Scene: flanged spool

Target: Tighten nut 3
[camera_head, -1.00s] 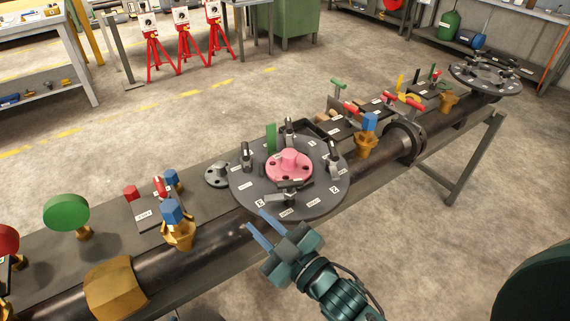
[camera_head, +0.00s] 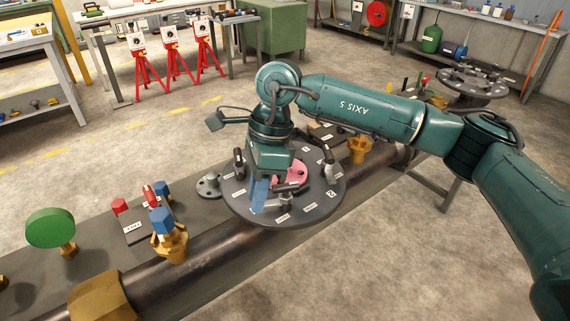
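A round dark grey flange plate (camera_head: 240,207) lies on the bench, with a pink hub (camera_head: 301,172) at its middle, partly hidden by my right arm. Nut-and-lever fittings stand around it: one at the left (camera_head: 239,162), one at the right (camera_head: 328,160) and one at the front (camera_head: 287,194). White labels lie by the rim; I cannot read which one marks nut 3. My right gripper (camera_head: 262,196) points down over the front-left of the plate, close beside the front fitting. One blue finger shows clearly; the other is hidden, so contact and opening are unclear. My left gripper is not in view.
A small grey flange (camera_head: 209,186) lies left of the plate. A brass valve with a blue cap (camera_head: 167,235) and a green handwheel (camera_head: 50,228) stand farther left. A dark pipe (camera_head: 210,236) runs along the bench front. Another round plate (camera_head: 470,83) is at the far right.

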